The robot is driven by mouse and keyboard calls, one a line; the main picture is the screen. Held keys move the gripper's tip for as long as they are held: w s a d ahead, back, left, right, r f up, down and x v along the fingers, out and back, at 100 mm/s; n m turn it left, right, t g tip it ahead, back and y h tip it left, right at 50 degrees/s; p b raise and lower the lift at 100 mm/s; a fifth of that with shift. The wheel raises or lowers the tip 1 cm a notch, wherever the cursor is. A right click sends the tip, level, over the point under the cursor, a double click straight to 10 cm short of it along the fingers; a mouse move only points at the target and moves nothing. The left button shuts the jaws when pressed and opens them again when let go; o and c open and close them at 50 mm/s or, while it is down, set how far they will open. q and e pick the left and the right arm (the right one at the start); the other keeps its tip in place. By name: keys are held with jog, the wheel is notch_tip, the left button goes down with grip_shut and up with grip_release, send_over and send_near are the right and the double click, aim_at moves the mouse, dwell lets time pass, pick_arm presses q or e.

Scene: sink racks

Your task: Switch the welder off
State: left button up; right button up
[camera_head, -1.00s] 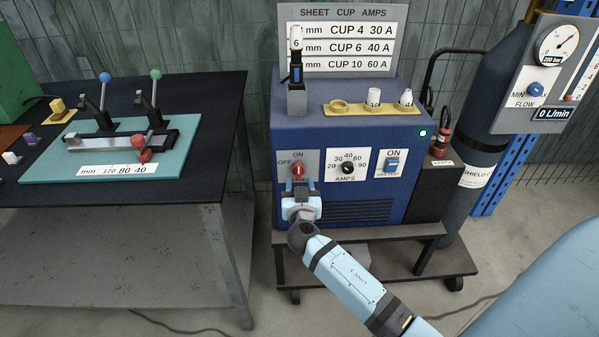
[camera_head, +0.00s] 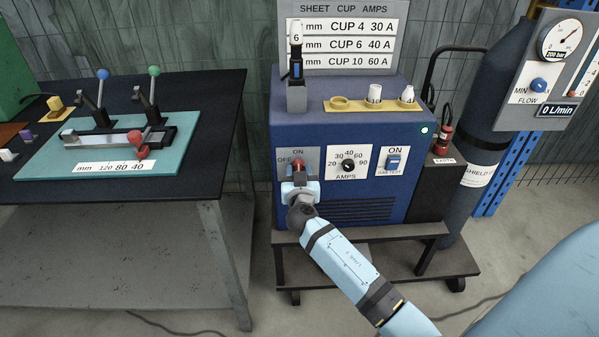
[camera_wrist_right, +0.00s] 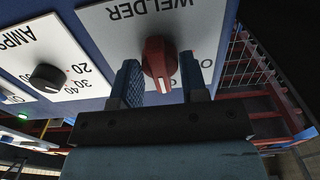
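The welder (camera_head: 345,135) is a blue box on a cart, with a small green light lit at its upper right. Its red knob (camera_head: 299,165) sits on a grey plate marked OFF and ON. My right gripper (camera_head: 300,181) is right in front of the knob. In the right wrist view the red knob (camera_wrist_right: 159,62) lies between the two fingers of my right gripper (camera_wrist_right: 163,78), one on each side. The fingers stand apart, with narrow gaps to the knob; contact is not clear. My left gripper is not in view.
An AMPS dial (camera_head: 348,165) and a blue ON switch (camera_head: 393,162) are right of the knob. Cups stand in a yellow holder (camera_head: 350,105) on top. A workbench (camera_head: 222,125) with clamps stands left, a gas cylinder (camera_head: 487,125) right.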

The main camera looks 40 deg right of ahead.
jog(key=n+p, duration=0.4)
jog(key=n, duration=0.6)
jog(key=o, duration=0.7)
jog(key=shift+c, duration=0.2)
jog(key=shift+s, duration=0.1)
jog(key=shift+v, duration=2.45)
